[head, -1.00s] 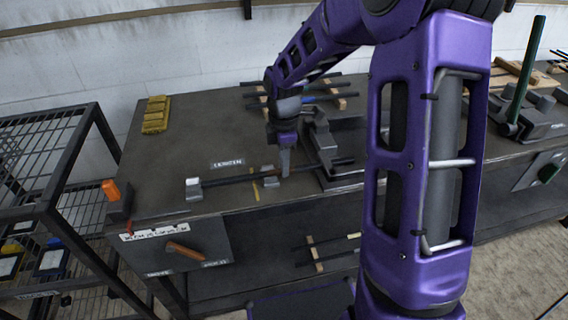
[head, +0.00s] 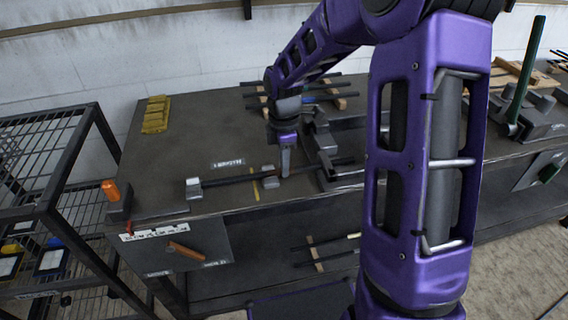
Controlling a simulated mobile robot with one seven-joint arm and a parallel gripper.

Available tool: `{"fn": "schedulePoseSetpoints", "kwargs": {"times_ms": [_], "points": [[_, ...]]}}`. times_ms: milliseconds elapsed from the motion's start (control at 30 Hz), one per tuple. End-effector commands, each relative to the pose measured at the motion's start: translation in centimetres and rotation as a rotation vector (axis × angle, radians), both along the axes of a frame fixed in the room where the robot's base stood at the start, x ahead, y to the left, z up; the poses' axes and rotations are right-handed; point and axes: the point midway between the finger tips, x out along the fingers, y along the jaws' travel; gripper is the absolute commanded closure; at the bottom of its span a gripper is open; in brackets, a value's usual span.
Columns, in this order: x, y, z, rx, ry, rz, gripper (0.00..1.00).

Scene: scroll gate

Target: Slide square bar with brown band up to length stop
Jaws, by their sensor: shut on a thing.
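A long dark bar (head: 228,180) lies across the left part of the bench, running from lower left to upper right. Its left end is at or very near a grey block (head: 194,188), which looks like the length stop; I cannot tell whether they touch. The bar passes a second grey block (head: 269,179) and extends right to a dark fixture. My gripper (head: 286,170) points down and is shut on the bar just right of that second block. The fingers hide part of the bar. I cannot make out the brown band or the bar's square section.
A yellow line (head: 255,191) marks the bench top (head: 190,140). More bars (head: 325,99) lie on wooden supports at the back. A dark clamp-like fixture (head: 322,145) stands right of my gripper. A yellow block (head: 155,115) sits back left. An orange handle (head: 110,189) stands at the left edge.

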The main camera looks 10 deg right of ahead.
Motion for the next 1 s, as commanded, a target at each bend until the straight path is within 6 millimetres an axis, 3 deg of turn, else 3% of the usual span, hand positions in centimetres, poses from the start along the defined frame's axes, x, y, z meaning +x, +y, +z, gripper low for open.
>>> {"fn": "schedulePoseSetpoints", "kwargs": {"times_ms": [833, 867, 1000], "points": [[0.01, 0.35, 0.05, 0.001, -0.001, 0.002, 1.00], [0.01, 0.36, 0.05, 0.001, -0.001, 0.002, 0.77], [0.01, 0.32, 0.04, 0.001, -0.001, 0.001, 0.52]]}}
